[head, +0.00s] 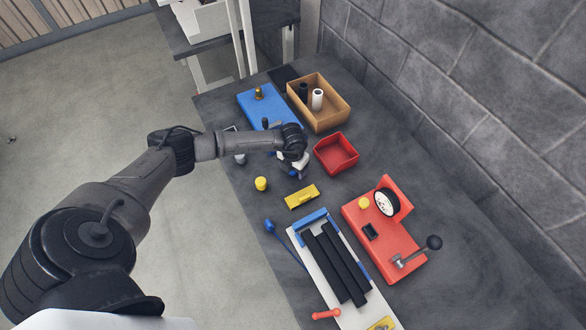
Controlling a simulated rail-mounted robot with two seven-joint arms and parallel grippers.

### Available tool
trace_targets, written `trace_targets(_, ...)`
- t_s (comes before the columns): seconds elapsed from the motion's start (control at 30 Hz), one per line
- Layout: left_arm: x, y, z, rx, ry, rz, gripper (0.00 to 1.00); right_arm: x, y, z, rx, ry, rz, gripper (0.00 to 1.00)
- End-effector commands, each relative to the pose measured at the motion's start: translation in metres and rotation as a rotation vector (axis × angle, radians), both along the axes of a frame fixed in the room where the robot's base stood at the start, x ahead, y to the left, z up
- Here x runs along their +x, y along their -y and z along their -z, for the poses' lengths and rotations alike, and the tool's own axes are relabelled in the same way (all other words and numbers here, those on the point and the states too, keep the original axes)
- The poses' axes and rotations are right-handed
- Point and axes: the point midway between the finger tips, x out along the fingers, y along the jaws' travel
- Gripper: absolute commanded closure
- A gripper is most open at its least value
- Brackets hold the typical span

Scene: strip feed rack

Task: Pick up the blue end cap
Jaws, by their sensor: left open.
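My left gripper (297,174) hangs over the middle of the bench, left of the red tray, with its jaws open. The wrist hides what lies right under it, and small blue patches show beside the fingers. I cannot tell for sure which blue piece is the end cap. A small blue knob (269,225) with a thin blue rod is at the left bench edge. A blue bar (311,217) lies across the far end of the white strip rack (309,256). My right gripper is out of view.
A red tray (319,155) and a tan box (334,119) with black and white cylinders stand beyond the gripper. A yellow block (301,197) and yellow cap (261,184) lie nearer. A red fixture (398,249) with gauge and lever stands right.

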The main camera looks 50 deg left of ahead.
Motion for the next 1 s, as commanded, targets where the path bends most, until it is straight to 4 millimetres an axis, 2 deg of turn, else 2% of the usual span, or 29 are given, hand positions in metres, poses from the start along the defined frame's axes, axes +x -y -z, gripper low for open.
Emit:
trace_targets(0.1, -0.0001, 0.0001, -0.0001, 0.000, 0.000, 0.000, 0.33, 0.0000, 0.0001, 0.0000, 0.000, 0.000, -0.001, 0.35)
trace_targets(0.63, 0.0000, 0.0001, -0.0004, 0.000, 0.000, 0.000, 0.84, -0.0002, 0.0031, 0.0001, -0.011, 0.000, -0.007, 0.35)
trace_targets(1.0, 0.0003, -0.0003, -0.0062, 0.000, 0.000, 0.000, 0.84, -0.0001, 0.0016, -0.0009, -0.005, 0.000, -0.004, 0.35)
